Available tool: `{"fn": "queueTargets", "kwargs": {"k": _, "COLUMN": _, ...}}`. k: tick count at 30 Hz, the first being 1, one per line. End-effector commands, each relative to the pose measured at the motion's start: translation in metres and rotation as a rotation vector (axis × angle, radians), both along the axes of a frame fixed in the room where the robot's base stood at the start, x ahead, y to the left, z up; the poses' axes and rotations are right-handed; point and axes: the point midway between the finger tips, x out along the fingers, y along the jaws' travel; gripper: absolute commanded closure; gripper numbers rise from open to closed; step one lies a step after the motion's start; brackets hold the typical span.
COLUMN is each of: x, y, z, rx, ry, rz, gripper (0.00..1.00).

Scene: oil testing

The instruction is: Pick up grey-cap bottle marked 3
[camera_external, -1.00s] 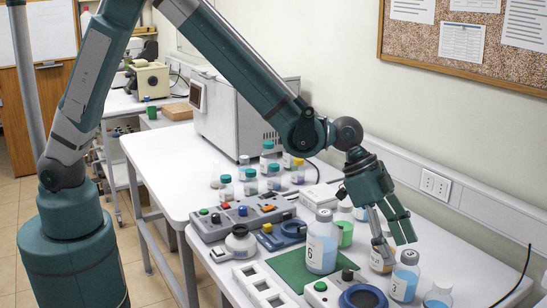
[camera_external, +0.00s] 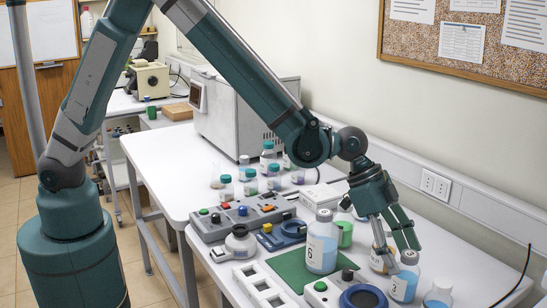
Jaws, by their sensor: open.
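The grey-cap bottle marked 3 (camera_external: 404,285) stands upright near the front right of the table, with blue liquid inside. My gripper (camera_external: 401,258) is open and points down beside the top of this bottle, with its fingers apart near the grey cap. I cannot tell whether a finger touches the bottle. Another bottle (camera_external: 378,262) with a brownish band stands just behind and left of the fingers, partly hidden by them.
A large grey-cap bottle (camera_external: 321,250) stands on the green mat (camera_external: 290,268). A green cup (camera_external: 345,235) is behind it. Another bottle (camera_external: 438,296) is cut off at the lower edge. A blue ring device (camera_external: 363,298) sits in front. The wall is close behind.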

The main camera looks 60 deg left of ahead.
Motion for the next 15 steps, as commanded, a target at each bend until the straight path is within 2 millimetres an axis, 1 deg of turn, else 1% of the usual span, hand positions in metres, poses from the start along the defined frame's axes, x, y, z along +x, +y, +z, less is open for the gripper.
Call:
{"fn": "queueTargets", "kwargs": {"k": 8, "x": 0.002, "y": -0.005, "z": -0.008, "rx": 0.000, "ry": 0.000, "rz": 0.000, "gripper": 0.41}}
{"fn": "queueTargets", "kwargs": {"k": 15, "x": 0.005, "y": -0.015, "z": -0.027, "rx": 0.000, "ry": 0.001, "rz": -0.001, "gripper": 0.41}}
